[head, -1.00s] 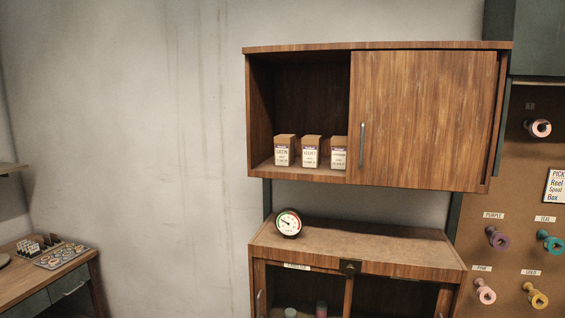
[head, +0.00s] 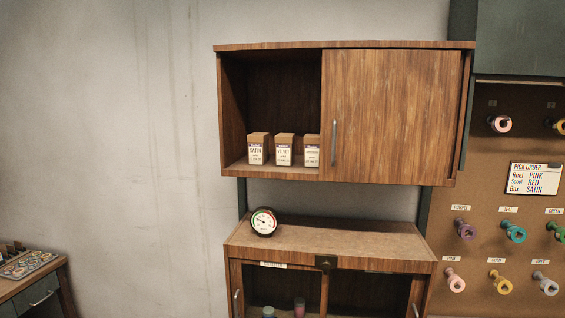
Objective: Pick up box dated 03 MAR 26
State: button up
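Three small brown boxes with white labels stand upright in a row on the open left side of the wall cabinet (head: 270,173). The left box (head: 258,150) has a label that seems to read SATIN. The middle box (head: 284,150) has a label that may read VELVET. The right box (head: 312,151) stands beside the sliding door's edge, and its label word is too small to read. The date lines on all three labels are too small to read. My gripper is not in view.
A wooden sliding door (head: 390,115) covers the cabinet's right side. Below, a lower cabinet (head: 330,240) carries a round dial gauge (head: 264,221). A pegboard at right holds coloured spools and a pick order sign (head: 535,178). A side desk (head: 40,285) stands at lower left.

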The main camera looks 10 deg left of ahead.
aim_at(285, 142)
jog(key=i+j+z, duration=0.1)
jog(key=j, duration=0.25)
jog(key=i+j+z, duration=0.15)
jog(key=j, duration=0.25)
jog(key=i+j+z, duration=0.1)
jog(key=i+j, duration=0.15)
jog(key=j, duration=0.15)
jog(key=i+j+z, duration=0.15)
jog(key=j, duration=0.25)
jog(key=i+j+z, duration=0.1)
jog(key=j, duration=0.3)
